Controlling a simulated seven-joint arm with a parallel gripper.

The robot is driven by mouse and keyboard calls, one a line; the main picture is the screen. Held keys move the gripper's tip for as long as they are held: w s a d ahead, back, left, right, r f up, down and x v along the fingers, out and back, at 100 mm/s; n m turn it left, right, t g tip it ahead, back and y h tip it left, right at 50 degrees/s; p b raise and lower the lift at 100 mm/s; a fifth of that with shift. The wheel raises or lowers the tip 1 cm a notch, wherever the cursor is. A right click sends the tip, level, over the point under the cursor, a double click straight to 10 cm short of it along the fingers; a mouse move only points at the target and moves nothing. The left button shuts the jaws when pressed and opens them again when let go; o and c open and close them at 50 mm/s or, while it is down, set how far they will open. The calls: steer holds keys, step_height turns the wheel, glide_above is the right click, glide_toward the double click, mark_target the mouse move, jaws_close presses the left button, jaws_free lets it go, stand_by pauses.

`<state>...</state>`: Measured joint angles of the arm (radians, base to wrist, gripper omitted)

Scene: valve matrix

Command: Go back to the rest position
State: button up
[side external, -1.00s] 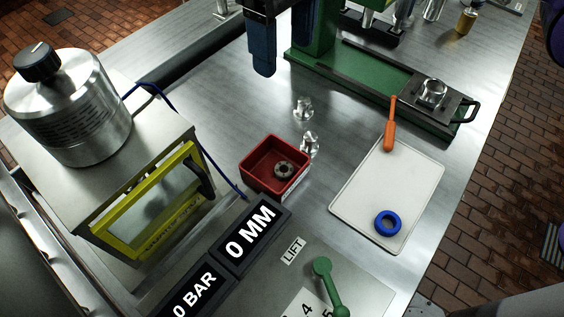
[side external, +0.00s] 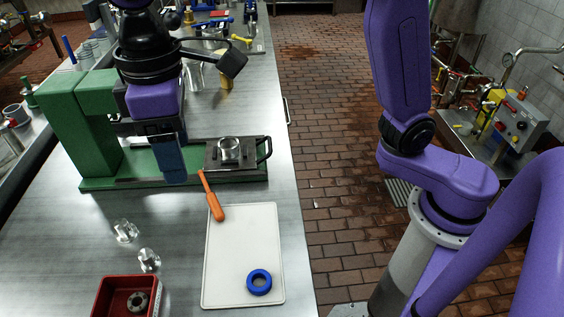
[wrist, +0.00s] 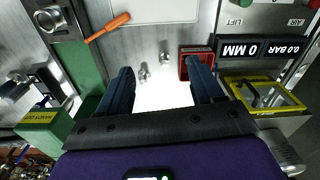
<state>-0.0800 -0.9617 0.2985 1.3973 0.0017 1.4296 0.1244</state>
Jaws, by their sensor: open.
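My gripper (side external: 173,172) hangs in front of the green press (side external: 75,125), its dark blue fingers over or near the press's base. In the wrist view my gripper (wrist: 162,75) is open, with a wide gap between the fingers and nothing held. Two small shiny fittings (side external: 125,231) stand on the steel table, also visible beyond the finger gap in the wrist view (wrist: 143,72). A red bin (side external: 105,290) holds a dark grey ring (side external: 138,301). A blue ring (side external: 259,282) lies on a white board (side external: 226,235).
An orange-handled tool (side external: 212,195) lies partly over the board's far left corner. A metal cup (side external: 229,149) sits on the press's dark plate. Glass vessels and a brass piece stand behind the press. The table's right edge runs beside the board; the left foreground has bare steel.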

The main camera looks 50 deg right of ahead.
steer(key=s+d+f, duration=0.3)
steer(key=s+d, duration=0.2)
steer(key=d, duration=0.4)
steer(key=s+d+f+n, duration=0.1)
steer(key=s+d+f, duration=0.3)
steer(key=d, duration=0.6)
steer(key=s+d+f+n, duration=0.1)
steer(key=s+d+f, duration=0.3)
steer(key=s+d, duration=0.3)
steer(key=d, duration=0.3)
steer(key=shift+s+f, duration=0.2)
